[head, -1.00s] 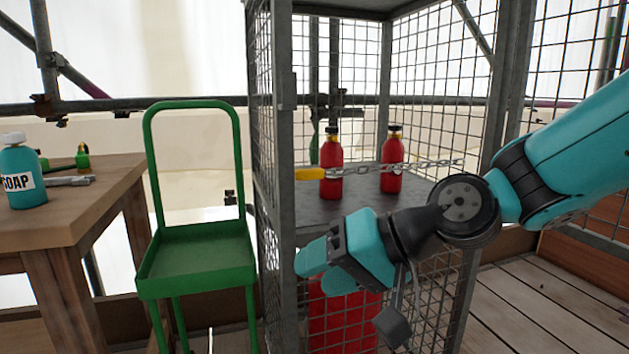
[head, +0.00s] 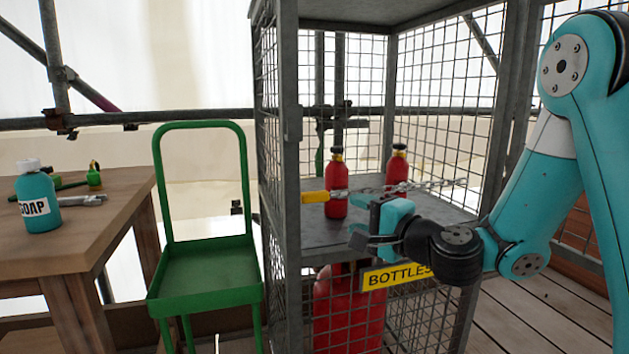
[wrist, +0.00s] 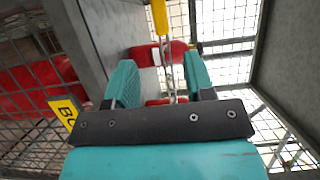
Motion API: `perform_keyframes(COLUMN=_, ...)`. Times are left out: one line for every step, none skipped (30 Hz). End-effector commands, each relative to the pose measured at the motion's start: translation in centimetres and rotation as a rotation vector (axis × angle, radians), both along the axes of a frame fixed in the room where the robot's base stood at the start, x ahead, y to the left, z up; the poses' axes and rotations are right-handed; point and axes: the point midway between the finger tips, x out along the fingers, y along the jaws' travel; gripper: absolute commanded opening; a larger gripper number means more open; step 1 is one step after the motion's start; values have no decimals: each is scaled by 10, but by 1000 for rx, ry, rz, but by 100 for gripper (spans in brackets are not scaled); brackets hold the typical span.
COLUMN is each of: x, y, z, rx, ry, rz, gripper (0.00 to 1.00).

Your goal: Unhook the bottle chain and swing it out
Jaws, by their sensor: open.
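The chain (head: 425,186) runs across the open front of the wire cage, with a yellow end piece (head: 316,197) at the left post. In the wrist view the yellow end piece (wrist: 159,17) is at the top, and the chain (wrist: 168,68) hangs from it between my fingers. My gripper (head: 366,222) is open at the cage front, just below and right of the yellow piece. In the wrist view my gripper (wrist: 158,82) has a finger on either side of the chain. Whether they touch it cannot be told. Two small red bottles, one (head: 336,176) and another (head: 397,172), stand on the shelf behind.
The cage's left post (head: 290,150) is close to my gripper. A large red cylinder (head: 340,312) stands below, behind a yellow BOTTLES sign (head: 391,276). A green trolley (head: 205,275) stands left, beside a wooden table (head: 95,225) holding a soap bottle (head: 38,201).

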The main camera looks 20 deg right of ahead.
Motion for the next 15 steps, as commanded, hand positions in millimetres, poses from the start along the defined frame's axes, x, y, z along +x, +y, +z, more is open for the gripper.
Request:
perform_keyframes(x=11, y=8, z=5, rx=-3, ry=-4, rz=9, gripper=49)
perform_keyframes(x=18, y=11, z=5, rx=-1, ry=-5, rz=9, gripper=49)
perform_keyframes(x=26, y=14, z=6, rx=-3, ry=-3, rz=9, gripper=49)
perform_keyframes(x=33, y=16, z=5, rx=-2, ry=-3, rz=8, gripper=49)
perform_keyframes(x=39, y=20, z=6, rx=-2, ry=-5, rz=9, gripper=49)
perform_keyframes(x=48, y=23, z=6, rx=-2, ry=-5, rz=8, gripper=49)
perform_keyframes(x=54, y=25, z=6, rx=-3, ry=-6, rz=8, gripper=49)
perform_keyframes(x=60, y=28, z=5, rx=-3, ry=-3, rz=8, gripper=49)
perform_keyframes(x=68, y=32, z=5, rx=-2, ry=-5, rz=8, gripper=49)
perform_keyframes(x=74, y=34, z=5, rx=-2, ry=-5, rz=7, gripper=49)
perform_keyframes(x=80, y=36, z=5, rx=-2, ry=-5, rz=7, gripper=49)
perform_keyframes(x=87, y=39, z=4, rx=-2, ry=-5, rz=7, gripper=49)
perform_keyframes(x=92, y=41, z=4, rx=-3, ry=-4, rz=7, gripper=49)
perform_keyframes(x=96, y=43, z=4, rx=-2, ry=-5, rz=6, gripper=49)
perform_keyframes(x=102, y=45, z=3, rx=-2, ry=-5, rz=6, gripper=49)
